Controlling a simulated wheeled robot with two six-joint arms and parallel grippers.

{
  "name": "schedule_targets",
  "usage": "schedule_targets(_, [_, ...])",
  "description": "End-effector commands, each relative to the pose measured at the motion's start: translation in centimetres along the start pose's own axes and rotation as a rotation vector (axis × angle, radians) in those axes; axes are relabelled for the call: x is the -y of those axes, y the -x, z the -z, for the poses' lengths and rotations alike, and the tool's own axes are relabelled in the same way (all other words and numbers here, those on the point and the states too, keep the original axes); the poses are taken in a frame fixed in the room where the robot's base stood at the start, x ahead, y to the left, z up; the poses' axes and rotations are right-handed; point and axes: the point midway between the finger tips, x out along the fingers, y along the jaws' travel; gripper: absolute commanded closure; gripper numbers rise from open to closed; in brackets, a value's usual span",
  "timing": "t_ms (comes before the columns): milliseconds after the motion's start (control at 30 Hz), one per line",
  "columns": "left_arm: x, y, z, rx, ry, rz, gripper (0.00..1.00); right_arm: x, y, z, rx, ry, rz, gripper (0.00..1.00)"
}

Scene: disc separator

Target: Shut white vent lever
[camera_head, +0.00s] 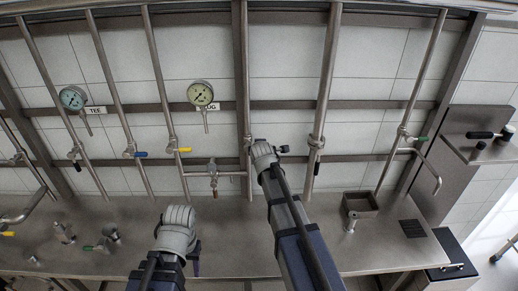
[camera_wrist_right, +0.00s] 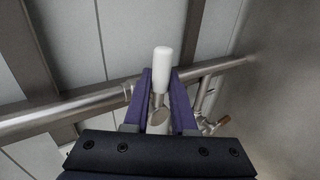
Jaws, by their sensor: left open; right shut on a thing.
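The white vent lever (camera_wrist_right: 162,66) stands upright in the right wrist view, on a metal valve fitting on a steel pipe. My right gripper (camera_wrist_right: 160,84) has its two purple fingers on either side of the lever's lower part and is shut on it. The white grip sticks up beyond the fingertips. In the head view my right arm reaches up to the pipes at the centre, and its wrist hides the lever and fingertips. My left gripper (camera_head: 193,262) is low over the front of the steel bench, open, mostly hidden by its own wrist, with nothing visible in it.
Upright pipes carry other levers: blue (camera_head: 140,154), yellow (camera_head: 184,150) and green (camera_head: 421,138). Two gauges (camera_head: 73,97) (camera_head: 200,93) hang on the wall. A small open metal box (camera_head: 360,205) stands on the bench (camera_head: 310,228) at right. Small fittings (camera_head: 62,233) stand at left.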

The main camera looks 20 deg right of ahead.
Motion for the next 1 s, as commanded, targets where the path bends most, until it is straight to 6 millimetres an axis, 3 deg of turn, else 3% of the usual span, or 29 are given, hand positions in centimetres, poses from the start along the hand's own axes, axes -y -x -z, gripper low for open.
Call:
schedule_targets(600, [0.02, 0.2, -0.01, 0.0, 0.0, 0.0, 0.5, -0.09, 0.12, 0.01, 0.021, 0.033, 0.003, 1.0])
schedule_targets(633, [0.02, 0.2, -0.01, 0.0, 0.0, 0.0, 0.5, -0.1, 0.12, 0.01, 0.021, 0.033, 0.003, 0.74])
schedule_targets(900, [0.02, 0.2, -0.01, 0.0, 0.0, 0.0, 0.5, -0.13, 0.11, 0.02, 0.021, 0.032, 0.002, 0.45])
schedule_targets(1000, [0.02, 0.21, -0.01, 0.0, 0.0, 0.0, 0.5, -0.13, 0.11, 0.01, 0.021, 0.031, 0.002, 0.45])
